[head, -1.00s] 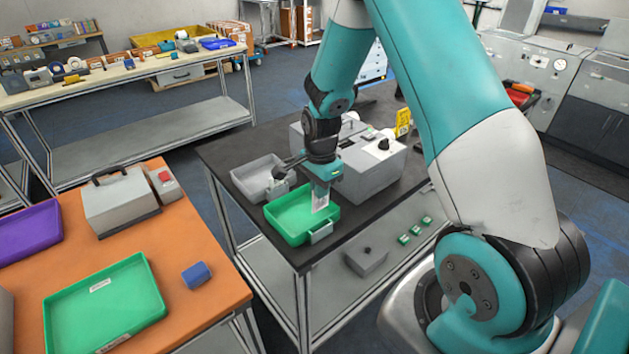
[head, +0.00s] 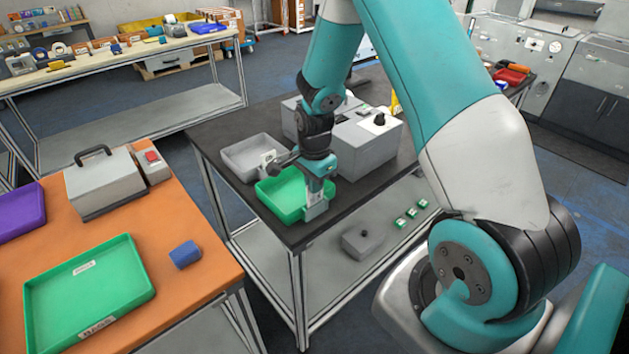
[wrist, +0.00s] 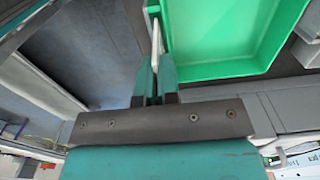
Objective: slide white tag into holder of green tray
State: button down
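The green tray (head: 280,193) lies on the dark table, with a small grey holder (head: 317,210) on its front right side. My gripper (head: 316,187) points down over that holder, shut on the white tag (head: 315,197). The tag is upright, and its lower edge is at or just in the holder's top; how deep it sits I cannot tell. In the wrist view the tag (wrist: 155,42) shows edge-on between the fingers (wrist: 155,82), beside the outer wall of the green tray (wrist: 215,71).
A grey tray (head: 240,166) and a grey box machine (head: 364,148) stand close behind the green tray. A second green tray (head: 85,300), a purple tray (head: 20,212) and a blue block (head: 185,254) are on the orange table. Small green-white items (head: 411,213) lie on the lower shelf.

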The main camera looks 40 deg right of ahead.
jog(key=shift+f, duration=0.6)
jog(key=c, duration=1.3)
grip_release()
jog(key=shift+o, duration=0.2)
jog(key=shift+r, duration=0.1)
notch_tip(320, 180, up, 17)
jog(key=b, duration=0.3)
jog(key=shift+r, duration=0.15)
jog(key=s+a+r+n+y, duration=0.2)
jog(key=s+a+n, duration=0.9)
jog(key=n, duration=0.1)
jog(key=s+a+r+n+y, duration=0.2)
jog(key=s+a+r+n, duration=0.1)
jog(key=s+a+n, duration=0.8)
jog(key=shift+a+n, duration=0.15)
jog(key=shift+n, duration=0.65)
